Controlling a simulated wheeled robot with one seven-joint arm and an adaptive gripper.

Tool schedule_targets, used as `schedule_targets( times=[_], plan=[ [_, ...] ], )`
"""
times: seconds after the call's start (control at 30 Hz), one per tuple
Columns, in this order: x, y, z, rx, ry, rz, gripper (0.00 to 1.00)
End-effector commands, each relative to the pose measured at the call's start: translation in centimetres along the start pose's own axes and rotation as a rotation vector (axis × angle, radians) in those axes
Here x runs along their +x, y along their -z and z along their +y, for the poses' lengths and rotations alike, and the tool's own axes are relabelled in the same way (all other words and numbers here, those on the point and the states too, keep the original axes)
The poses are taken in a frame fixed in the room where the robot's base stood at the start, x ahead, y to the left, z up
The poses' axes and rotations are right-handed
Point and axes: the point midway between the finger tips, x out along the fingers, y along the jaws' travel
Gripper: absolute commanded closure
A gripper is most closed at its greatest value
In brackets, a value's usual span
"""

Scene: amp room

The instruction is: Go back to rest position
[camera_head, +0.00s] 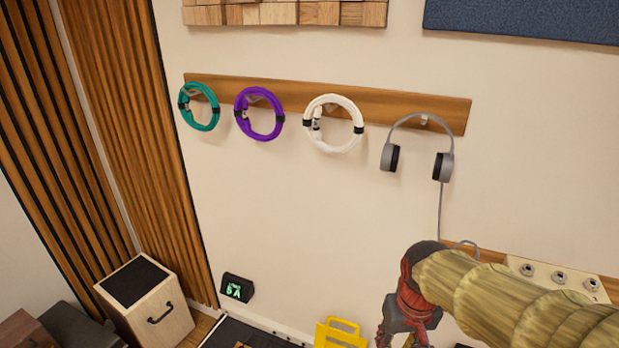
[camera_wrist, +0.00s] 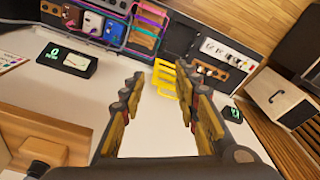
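My gripper (camera_head: 404,322) shows at the bottom of the head view, right of centre, its lower part cut off by the frame edge. My arm reaches in from the lower right, in front of the wall. In the wrist view the two fingers of my gripper (camera_wrist: 161,88) stand well apart, with nothing held between them. Past the fingertips is a yellow rack-like object (camera_wrist: 167,77), apart from them; a yellow object (camera_head: 340,333) also shows at the bottom of the head view.
A wooden wall rail (camera_head: 285,93) holds teal (camera_head: 212,124), purple (camera_head: 263,138) and white (camera_head: 355,128) cable coils and grey headphones (camera_head: 443,166). A jack panel (camera_head: 530,272) is close behind my arm. A wooden box (camera_head: 160,318) stands lower left. The wall's middle is clear.

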Motion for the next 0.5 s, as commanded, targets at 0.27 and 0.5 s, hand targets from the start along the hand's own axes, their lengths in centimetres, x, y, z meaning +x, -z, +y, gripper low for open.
schedule_targets(
  times=[0.27,0.5],
  plan=[
    [-4.7,-5.2,0.3,0.022,0.000,0.136,0.69],
    [-8.6,-7.8,0.5,0.031,-0.004,0.282,0.69]
  ],
)
